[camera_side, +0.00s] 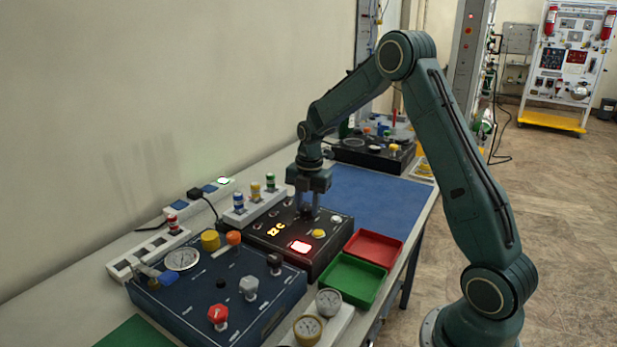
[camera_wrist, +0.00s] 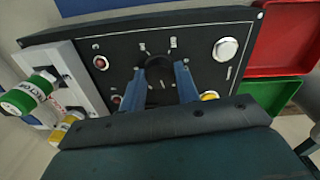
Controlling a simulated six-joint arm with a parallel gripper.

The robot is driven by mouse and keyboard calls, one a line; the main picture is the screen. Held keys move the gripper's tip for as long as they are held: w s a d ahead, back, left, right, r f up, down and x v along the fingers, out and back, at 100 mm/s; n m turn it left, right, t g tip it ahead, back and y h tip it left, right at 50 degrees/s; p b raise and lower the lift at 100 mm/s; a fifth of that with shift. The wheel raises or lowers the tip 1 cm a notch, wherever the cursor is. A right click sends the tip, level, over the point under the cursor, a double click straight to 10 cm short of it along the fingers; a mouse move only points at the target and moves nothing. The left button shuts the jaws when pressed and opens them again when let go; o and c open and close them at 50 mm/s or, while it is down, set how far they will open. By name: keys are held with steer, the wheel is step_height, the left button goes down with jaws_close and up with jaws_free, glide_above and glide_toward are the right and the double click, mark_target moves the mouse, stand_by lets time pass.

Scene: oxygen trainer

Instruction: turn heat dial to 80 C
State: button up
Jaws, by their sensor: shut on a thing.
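The black heat panel (camera_side: 326,256) stands on the bench, in the middle of the side view. Its yellow display (camera_side: 277,229) is lit, but I cannot read the digits surely; a C shows. My gripper (camera_side: 307,209) points straight down over the rear of the panel top. In the wrist view my gripper (camera_wrist: 158,74) has its two blue fingers on either side of the dark round dial (camera_wrist: 158,64), shut on it. The dial's pointer and much of its scale are hidden.
A blue panel with knobs (camera_side: 185,310) stands in front, green (camera_side: 350,278) and red (camera_side: 372,247) trays at right. Coloured bottles (camera_wrist: 30,92) stand beside the panel. A blue mat (camera_side: 365,195) lies clear behind.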

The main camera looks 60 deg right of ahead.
steer(key=m, duration=1.2)
steer(key=shift+m, duration=0.3)
steer(key=m, duration=0.4)
steer(key=shift+a+h, duration=0.1)
steer(key=shift+h, duration=0.2)
steer(key=m, duration=0.5)
steer(key=shift+g, duration=0.4)
steer(key=m, duration=0.3)
steer(key=shift+m, duration=0.3)
steer(key=m, duration=0.4)
steer(key=shift+m, duration=2.2)
